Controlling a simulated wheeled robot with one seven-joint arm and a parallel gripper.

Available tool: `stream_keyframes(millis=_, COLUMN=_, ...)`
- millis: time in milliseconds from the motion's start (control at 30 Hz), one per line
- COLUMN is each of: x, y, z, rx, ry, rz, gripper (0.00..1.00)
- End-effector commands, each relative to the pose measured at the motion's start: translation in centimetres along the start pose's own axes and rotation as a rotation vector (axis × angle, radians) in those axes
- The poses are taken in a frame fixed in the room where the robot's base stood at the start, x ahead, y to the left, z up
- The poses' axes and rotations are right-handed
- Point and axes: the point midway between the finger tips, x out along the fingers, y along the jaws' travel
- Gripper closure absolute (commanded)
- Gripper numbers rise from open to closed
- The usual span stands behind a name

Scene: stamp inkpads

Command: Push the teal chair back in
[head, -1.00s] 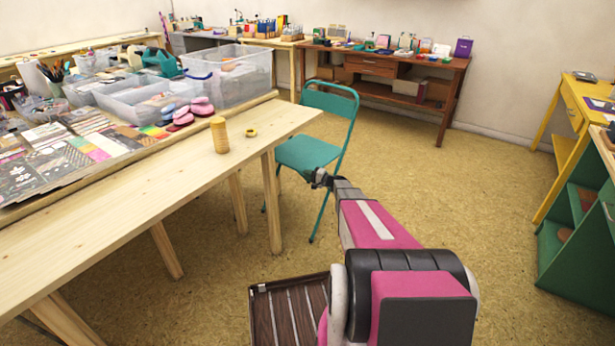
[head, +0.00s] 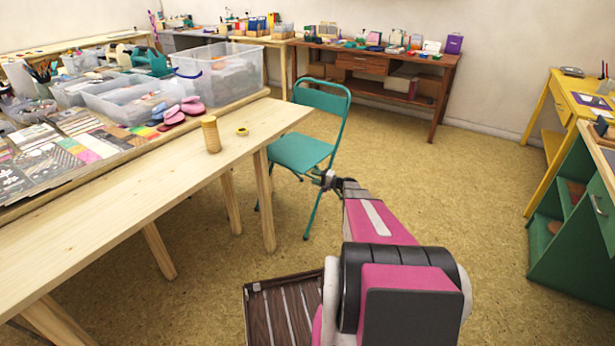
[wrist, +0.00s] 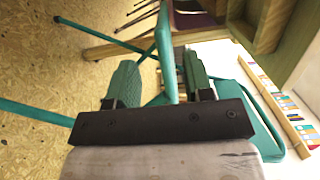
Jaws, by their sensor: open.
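The teal chair (head: 298,153) stands upright on the floor at the right end of the long light-wood table, its near seat edge close to the table. My gripper (head: 327,180) is at the chair's right side, just below seat height, beside its legs. In the wrist view the gripper (wrist: 162,82) is open, its two fingers apart. A teal part of the chair (wrist: 165,45) shows between the fingers. I cannot tell whether either finger touches it.
The long light-wood table (head: 130,215) fills the left side, with its legs near the chair. A green shelf unit (head: 575,215) and a yellow table (head: 565,105) stand at right. A brown workbench (head: 375,70) is along the back wall. Floor right of the chair is clear.

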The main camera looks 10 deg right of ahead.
Motion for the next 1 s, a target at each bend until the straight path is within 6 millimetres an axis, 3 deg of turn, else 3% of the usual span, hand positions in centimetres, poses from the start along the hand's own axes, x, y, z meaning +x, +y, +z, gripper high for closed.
stream_keyframes(millis=200, x=-1.7, y=0.0, z=0.1, rx=0.000, ry=-0.001, rz=0.000, gripper=0.53)
stream_keyframes(millis=633, x=-1.6, y=-0.2, z=0.8, rx=-0.001, ry=-0.013, rz=0.013, gripper=0.53)
stream_keyframes(millis=767, x=-0.7, y=-1.2, z=4.2, rx=-0.010, ry=-0.074, rz=0.089, gripper=0.53)
stream_keyframes(millis=1000, x=0.8, y=-3.6, z=15.8, rx=-0.060, ry=-0.276, rz=0.391, gripper=0.53)
